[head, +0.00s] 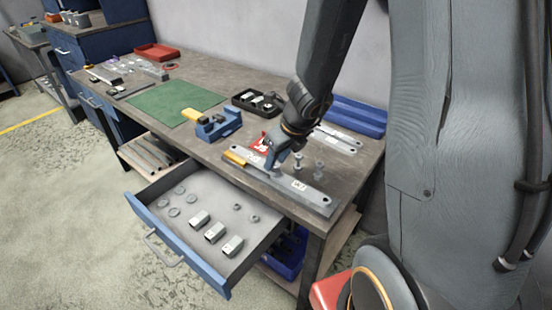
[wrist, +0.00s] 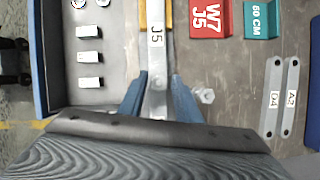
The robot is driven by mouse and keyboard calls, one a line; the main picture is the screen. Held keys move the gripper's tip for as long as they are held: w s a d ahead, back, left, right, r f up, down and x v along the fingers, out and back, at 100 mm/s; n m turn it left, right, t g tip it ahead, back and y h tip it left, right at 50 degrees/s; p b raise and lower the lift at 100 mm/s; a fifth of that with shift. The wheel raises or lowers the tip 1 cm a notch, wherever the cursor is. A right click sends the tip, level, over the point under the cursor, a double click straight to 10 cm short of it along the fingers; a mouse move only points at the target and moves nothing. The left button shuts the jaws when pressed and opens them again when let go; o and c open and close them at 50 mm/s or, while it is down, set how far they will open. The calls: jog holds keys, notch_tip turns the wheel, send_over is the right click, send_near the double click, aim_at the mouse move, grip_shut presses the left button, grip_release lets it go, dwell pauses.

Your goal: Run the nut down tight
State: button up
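A long grey bracket bar (head: 300,187) labelled J5 lies along the bench's front edge, with a yellow piece (head: 235,158) at its left end. It also shows in the wrist view (wrist: 156,55). My gripper (head: 276,165) is low over the bar. In the wrist view its blue fingers (wrist: 159,82) are apart, one on each side of the bar, with no clearly held part between them. A small round feature on the bar shows between the fingers; I cannot tell whether it is a nut. A bolt-like part (wrist: 205,95) is just right of the right finger.
A red W7 J5 card (wrist: 210,17) and two thin bars (head: 335,140) lie nearby. A blue fixture (head: 218,126) and black tray (head: 240,99) stand left. The open drawer (head: 150,215) juts out in front, holding blocks and rings.

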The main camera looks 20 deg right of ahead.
jog(key=n+g+y+p, duration=0.1)
jog(key=n, duration=0.3)
jog(key=shift+r+p, duration=0.1)
jog(key=shift+p, duration=0.25)
jog(key=n+g+y+p, duration=0.1)
jog(key=n, duration=0.3)
grip_shut()
